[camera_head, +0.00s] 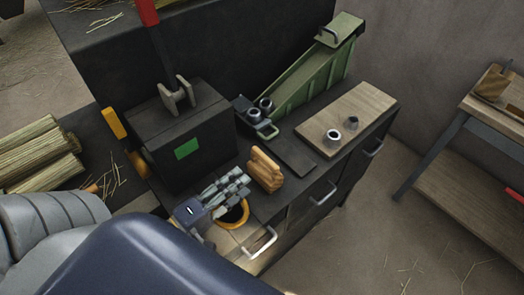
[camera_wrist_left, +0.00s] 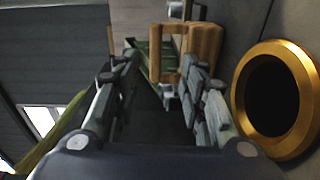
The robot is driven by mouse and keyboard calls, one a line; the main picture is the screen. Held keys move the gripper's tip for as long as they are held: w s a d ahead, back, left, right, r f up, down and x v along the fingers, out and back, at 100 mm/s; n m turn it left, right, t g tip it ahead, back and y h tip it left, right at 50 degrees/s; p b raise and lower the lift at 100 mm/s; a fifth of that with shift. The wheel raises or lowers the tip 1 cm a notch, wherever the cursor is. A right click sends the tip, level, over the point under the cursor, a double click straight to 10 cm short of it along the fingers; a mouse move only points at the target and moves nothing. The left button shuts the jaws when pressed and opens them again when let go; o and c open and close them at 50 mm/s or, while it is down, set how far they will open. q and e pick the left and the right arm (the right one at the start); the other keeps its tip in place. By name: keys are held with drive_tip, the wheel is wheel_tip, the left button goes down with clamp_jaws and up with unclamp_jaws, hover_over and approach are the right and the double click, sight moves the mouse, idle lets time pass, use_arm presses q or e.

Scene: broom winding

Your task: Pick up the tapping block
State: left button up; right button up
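The tapping block appears to be the light wooden piece (camera_head: 264,170) standing on the dark bench top, right of my left gripper. My left gripper (camera_head: 236,184) is open and empty, its grey jointed fingers pointing toward the block. The wooden block shows there (camera_wrist_left: 206,42) ahead and to the right, partly hidden behind the right-hand finger. I cannot tell whether that finger touches it. My right gripper is not in view.
A yellow ring around a dark opening (camera_head: 235,215) lies just below my left gripper. A black machine (camera_head: 183,130) with a green patch stands left of the block. A green sloped chute (camera_head: 310,80) stands behind.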

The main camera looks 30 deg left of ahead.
sight(262, 161)
use_arm(q)
drive_tip(key=shift+w+a+r, duration=0.2)
drive_tip(key=shift+w+a, duration=0.2)
drive_tip(key=shift+a, duration=0.05)
drive_tip(key=shift+w+r+n, duration=0.2)
drive_tip(key=shift+w+n, duration=0.1)
drive_tip(key=x, duration=0.4)
drive_tip(key=shift+d+r+p, duration=0.1)
drive_tip(key=shift+d+p, duration=0.25)
drive_tip(key=shift+x, duration=0.85)
drive_tip(key=x, duration=0.1)
drive_tip(key=p+x, duration=0.1)
drive_tip(key=x, duration=0.1)
drive_tip(key=shift+w+f, duration=0.1)
drive_tip(key=shift+f, duration=0.1)
drive_tip(key=shift+w, duration=0.2)
drive_tip(key=shift+d, duration=0.1)
drive_tip(key=c, duration=0.8)
clamp_jaws()
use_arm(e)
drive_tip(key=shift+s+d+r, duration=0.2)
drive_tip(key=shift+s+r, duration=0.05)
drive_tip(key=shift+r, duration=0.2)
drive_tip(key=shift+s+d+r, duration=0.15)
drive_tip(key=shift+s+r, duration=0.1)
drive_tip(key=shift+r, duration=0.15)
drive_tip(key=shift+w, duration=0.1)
